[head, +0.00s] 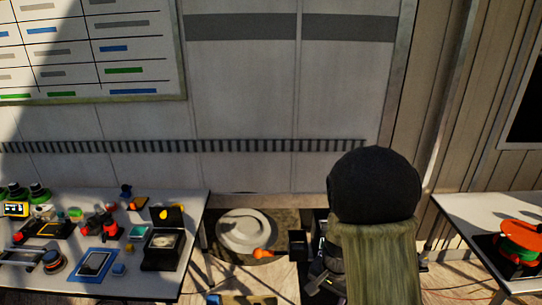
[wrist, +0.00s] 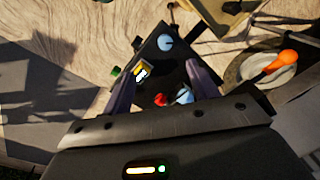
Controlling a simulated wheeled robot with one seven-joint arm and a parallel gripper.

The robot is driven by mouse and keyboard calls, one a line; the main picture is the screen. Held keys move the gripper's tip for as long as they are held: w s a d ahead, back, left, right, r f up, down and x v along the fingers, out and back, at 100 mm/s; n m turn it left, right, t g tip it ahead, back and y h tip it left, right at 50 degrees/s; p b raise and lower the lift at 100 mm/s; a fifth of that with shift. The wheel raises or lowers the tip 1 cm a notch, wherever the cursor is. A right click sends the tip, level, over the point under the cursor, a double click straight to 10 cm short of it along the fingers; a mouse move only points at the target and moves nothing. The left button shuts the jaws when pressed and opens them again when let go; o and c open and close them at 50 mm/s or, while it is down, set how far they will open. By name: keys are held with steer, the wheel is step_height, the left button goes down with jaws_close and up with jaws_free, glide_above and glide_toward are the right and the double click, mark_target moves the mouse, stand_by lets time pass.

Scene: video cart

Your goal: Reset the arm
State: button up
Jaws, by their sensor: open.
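My gripper (wrist: 163,72) shows in the wrist view with its two purplish fingers spread apart. Nothing is held between them. Beyond and between the fingers lies a black panel or case (wrist: 172,68) with a pale blue round part, a yellow-and-white label, and small red and blue parts. I cannot tell how far it is from the fingertips. In the head view, dark machinery (head: 322,270) shows at the lower middle, but I cannot make out the fingers there.
A cluttered white table (head: 190,205) stands at left, and another table (head: 455,215) holds an orange-and-green reel (head: 519,240) at right. A pale round dish (head: 245,222) and an orange object (head: 262,253) lie between. A large dark rounded form (head: 375,185) blocks the right-centre view.

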steer(key=s+r+n+t, duration=0.2)
steer(key=s+r+n, duration=0.5)
steer(key=s, duration=0.3)
steer(key=shift+v, duration=0.9)
steer(key=shift+w, duration=0.1)
steer(key=shift+d, duration=0.1)
stand_by(0.9)
